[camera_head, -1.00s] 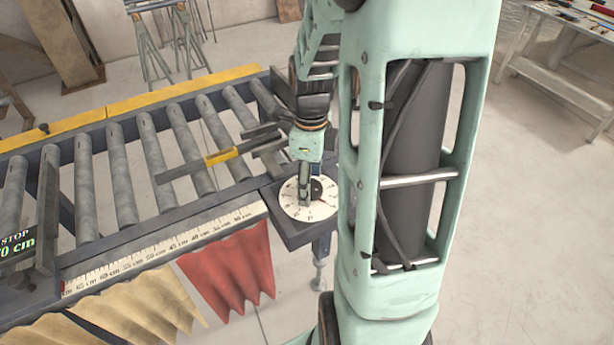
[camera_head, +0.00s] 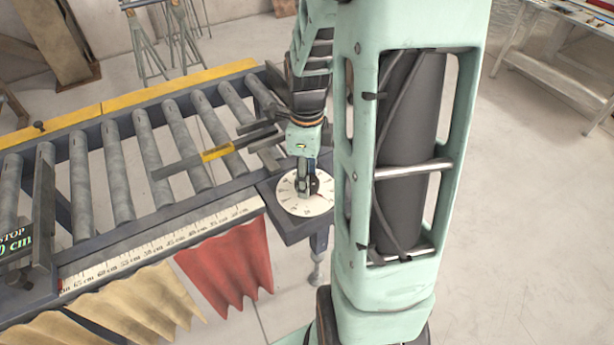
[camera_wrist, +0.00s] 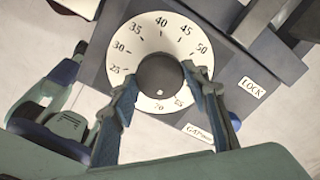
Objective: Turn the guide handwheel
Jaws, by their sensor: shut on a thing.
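The guide handwheel is a dark round hub (camera_wrist: 160,76) in the middle of a white numbered dial (camera_wrist: 138,42). In the head view the dial (camera_head: 294,206) lies on a dark plate at the right end of the roller conveyor. My gripper (camera_wrist: 162,82) has one finger on each side of the hub and is shut on it. In the head view my gripper (camera_head: 307,188) reaches down onto the dial from above and hides part of the hub. Numbers from 25 to 50 show along the far side of the dial in the wrist view, with 70 on the near side.
A yellow-banded bar (camera_head: 217,152) lies over the rollers. Red strips (camera_head: 228,270) hang in front.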

